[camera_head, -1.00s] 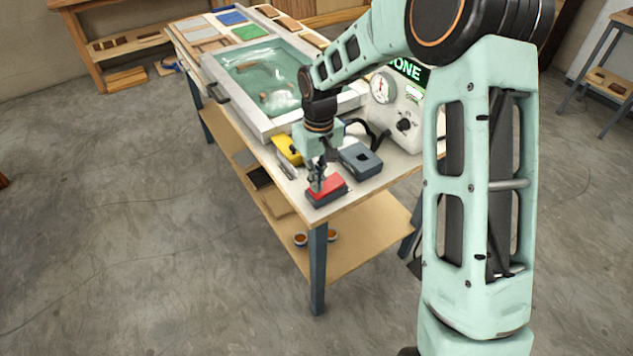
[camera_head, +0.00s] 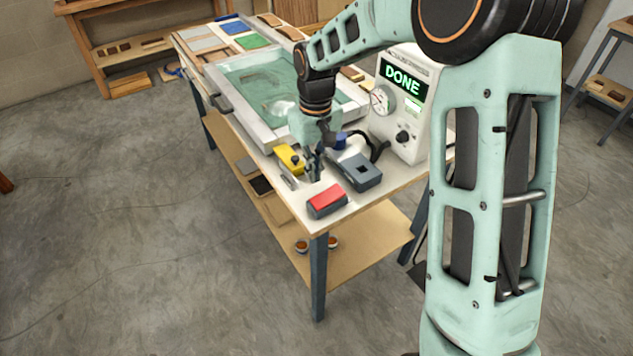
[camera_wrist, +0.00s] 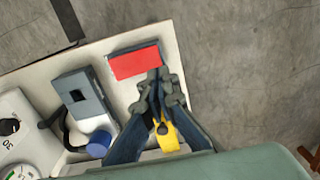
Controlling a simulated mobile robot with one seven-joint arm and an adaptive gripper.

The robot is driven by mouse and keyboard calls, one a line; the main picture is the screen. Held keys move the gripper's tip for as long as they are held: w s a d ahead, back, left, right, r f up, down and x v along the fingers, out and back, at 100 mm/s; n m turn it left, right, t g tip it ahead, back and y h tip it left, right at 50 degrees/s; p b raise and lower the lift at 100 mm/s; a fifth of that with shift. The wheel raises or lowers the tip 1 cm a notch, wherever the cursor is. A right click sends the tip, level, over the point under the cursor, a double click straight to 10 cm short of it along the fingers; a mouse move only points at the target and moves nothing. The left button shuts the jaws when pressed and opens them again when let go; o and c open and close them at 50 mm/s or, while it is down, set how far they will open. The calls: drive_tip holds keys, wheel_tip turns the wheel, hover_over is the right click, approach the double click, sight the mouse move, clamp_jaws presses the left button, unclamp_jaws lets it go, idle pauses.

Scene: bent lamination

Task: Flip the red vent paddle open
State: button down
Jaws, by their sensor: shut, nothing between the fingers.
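The red vent paddle (camera_head: 327,196) sits on a dark grey base at the near corner of the table. In the wrist view the red paddle (camera_wrist: 134,63) lies just beyond my fingertips, with the dark base showing along its far edge. My gripper (camera_head: 314,180) is shut and empty, pointing down a little behind the paddle and apart from it in the head view. In the wrist view my gripper (camera_wrist: 158,72) reaches close to the paddle's near right corner; whether it touches cannot be told there.
A grey block with a square opening (camera_head: 360,171) stands right of the gripper. A yellow tool (camera_head: 289,158) lies to the left. A white machine (camera_head: 404,106) reads DONE, with a blue-capped part (camera_head: 340,141) in front. A framed clear bag (camera_head: 262,88) fills the table's middle.

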wheel_tip(320, 180, up, 6)
drive_tip(key=shift+s+a+r, duration=0.25)
drive_tip(key=shift+a, duration=0.15)
